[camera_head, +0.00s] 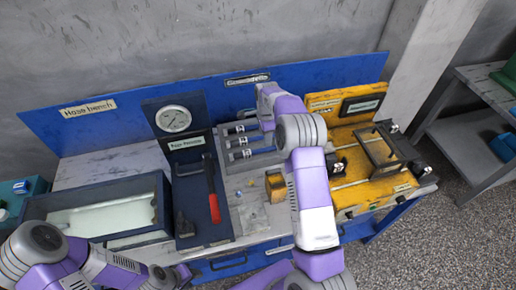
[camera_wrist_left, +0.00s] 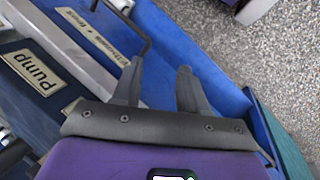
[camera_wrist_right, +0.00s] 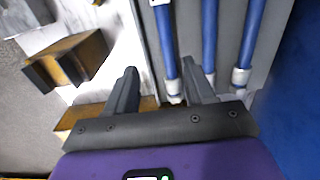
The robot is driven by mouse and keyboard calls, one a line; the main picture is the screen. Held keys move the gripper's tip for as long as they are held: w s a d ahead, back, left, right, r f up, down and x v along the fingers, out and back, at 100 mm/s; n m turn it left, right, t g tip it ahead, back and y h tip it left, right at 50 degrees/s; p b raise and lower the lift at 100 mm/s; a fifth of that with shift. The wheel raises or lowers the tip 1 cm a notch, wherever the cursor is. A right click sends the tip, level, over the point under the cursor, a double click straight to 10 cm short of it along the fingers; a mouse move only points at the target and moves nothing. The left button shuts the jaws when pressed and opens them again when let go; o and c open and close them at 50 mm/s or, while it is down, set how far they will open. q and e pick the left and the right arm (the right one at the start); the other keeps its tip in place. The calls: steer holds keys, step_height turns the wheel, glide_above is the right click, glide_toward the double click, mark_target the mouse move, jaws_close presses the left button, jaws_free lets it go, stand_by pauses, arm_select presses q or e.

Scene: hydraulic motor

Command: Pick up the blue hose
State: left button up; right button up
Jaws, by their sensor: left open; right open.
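Several blue hoses with pale end fittings lie side by side in a grey tray. In the head view the hose ends (camera_head: 240,141) show left of my right forearm. In the right wrist view one blue hose (camera_wrist_right: 164,42) lies just beyond the gap between my fingertips, with two others (camera_wrist_right: 209,38) (camera_wrist_right: 250,35) to its right. My right gripper (camera_wrist_right: 158,68) is open and empty; whether it touches a hose cannot be told. My left gripper (camera_wrist_left: 158,67) is open and empty beside the bench's front edge, with its arm low at the left in the head view.
A gauge panel (camera_head: 173,119) with a red-handled lever (camera_head: 213,195) stands left of the hose tray. A yellow unit (camera_head: 372,170) stands right. An open tank (camera_head: 108,200) is at left. A yellow-brown block (camera_wrist_right: 80,58) lies beside the hose tray.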

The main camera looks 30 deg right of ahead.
mark_target(264, 149)
steer(key=f, duration=0.1)
steer(key=w+f, duration=0.1)
steer(key=f, duration=0.1)
steer(key=shift+w+b, duration=0.2)
steer(key=shift+b, duration=0.2)
steer(key=shift+s+f, duration=0.3)
steer(key=shift+f, duration=0.65)
step_height(264, 149, down, 4)
steer(key=shift+w+f, duration=0.15)
steer(key=shift+f, duration=0.05)
steer(key=shift+r, duration=0.1)
jaws_close()
